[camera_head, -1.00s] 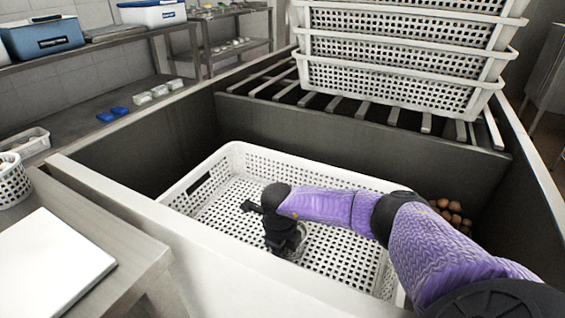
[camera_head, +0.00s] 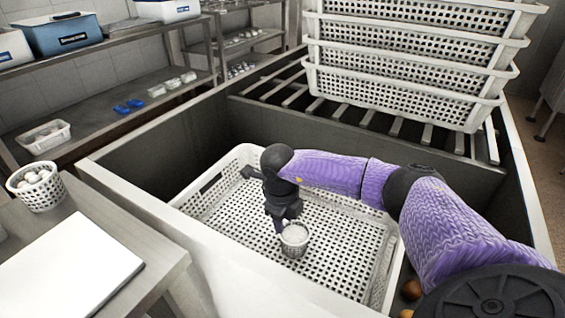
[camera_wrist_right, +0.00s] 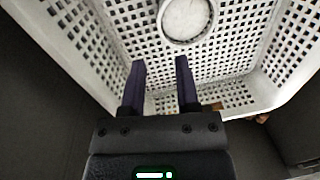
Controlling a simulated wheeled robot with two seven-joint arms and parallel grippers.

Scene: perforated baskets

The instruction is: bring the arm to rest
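My right gripper (camera_head: 284,220) points down over the large white perforated basket (camera_head: 375,283) in the sink. In the right wrist view the gripper (camera_wrist_right: 160,72) has its two dark fingers apart with nothing between them. A small round white basket (camera_head: 294,241) is just below the gripper in the head view. It also shows beyond the fingertips in the right wrist view (camera_wrist_right: 186,18), apart from them. It looks empty and appears to stand on the large basket's floor. My left gripper is not in view.
Stacked white crates (camera_head: 400,95) stand on a slatted rack behind the sink. A small basket of white round items (camera_head: 38,190) and a white board (camera_head: 65,265) are on the left counter. Brown round items (camera_head: 411,289) lie right of the large basket.

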